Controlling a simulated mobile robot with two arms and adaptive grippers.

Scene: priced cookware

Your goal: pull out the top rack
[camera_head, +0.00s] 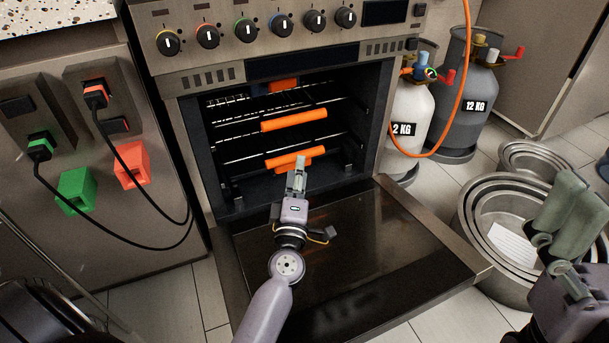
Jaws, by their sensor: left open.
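The oven (185,120) stands with its door (370,255) folded down flat in front. Inside are wire racks with orange handles on their front edges. The top rack's handle (283,86) is high in the cavity, partly in shadow. A middle handle (294,120) and a lower handle (294,157) are below it. My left gripper (298,168) is open, above the inner end of the door, with its tips overlapping the lower handle in the picture; contact cannot be told. My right gripper (560,205) is at the right edge, partly cut off, far from the racks; its jaw gap is unclear.
Gas cylinders, one white (412,105) and one grey (470,95), stand right of the oven with an orange hose (464,90). Nested metal pots (470,225) sit on the floor beside the door. Plugs and cables (130,160) hang on the left cabinet.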

